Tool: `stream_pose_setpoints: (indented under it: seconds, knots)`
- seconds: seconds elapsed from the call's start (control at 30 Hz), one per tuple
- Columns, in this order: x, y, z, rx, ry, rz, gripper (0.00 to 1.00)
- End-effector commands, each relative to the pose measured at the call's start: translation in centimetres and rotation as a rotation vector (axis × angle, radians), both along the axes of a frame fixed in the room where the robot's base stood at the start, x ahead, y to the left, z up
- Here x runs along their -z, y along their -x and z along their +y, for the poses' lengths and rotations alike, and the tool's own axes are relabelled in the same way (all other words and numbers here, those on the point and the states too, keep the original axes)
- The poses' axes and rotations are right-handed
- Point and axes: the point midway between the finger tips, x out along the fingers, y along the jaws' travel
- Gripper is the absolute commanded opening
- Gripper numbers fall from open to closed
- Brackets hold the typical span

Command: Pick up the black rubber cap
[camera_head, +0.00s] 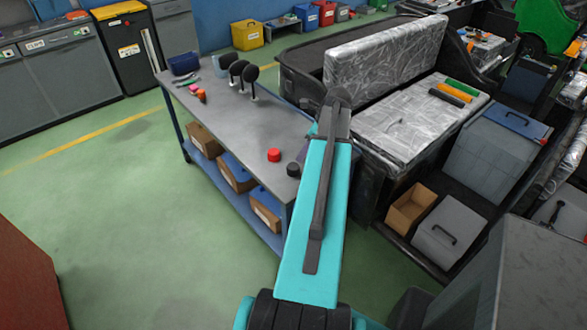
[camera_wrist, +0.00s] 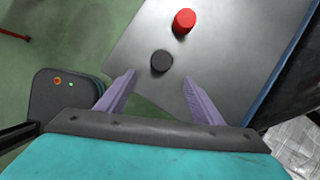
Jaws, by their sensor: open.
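The black rubber cap (camera_wrist: 161,61) is a small dark disc on the grey table, ahead of my gripper and between the lines of its fingers in the wrist view. In the head view the black cap (camera_head: 293,169) sits near the table's right edge, beside my arm. My gripper (camera_wrist: 158,80) is open and empty, its two purple-grey fingers apart. The cap appears just beyond the fingertips, and I see no contact. In the head view my arm hides the fingertips.
A red cap (camera_wrist: 184,21) stands on the grey table (camera_head: 225,110) close to the black cap. A cart with a wrapped silver seat (camera_head: 400,120) stands right of my arm.

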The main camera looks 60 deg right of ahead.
Motion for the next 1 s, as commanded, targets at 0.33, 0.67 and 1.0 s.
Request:
stream_pose_setpoints:
  seconds: [0.33, 0.67, 1.0]
  knots:
    - [3.2, -1.4, 0.2, -0.002, -0.001, 0.0, 0.61]
    - [6.0, -2.6, 0.3, -0.002, -0.001, 0.0, 0.61]
    - [6.5, -2.7, 0.3, -0.001, 0.0, 0.0, 0.61]
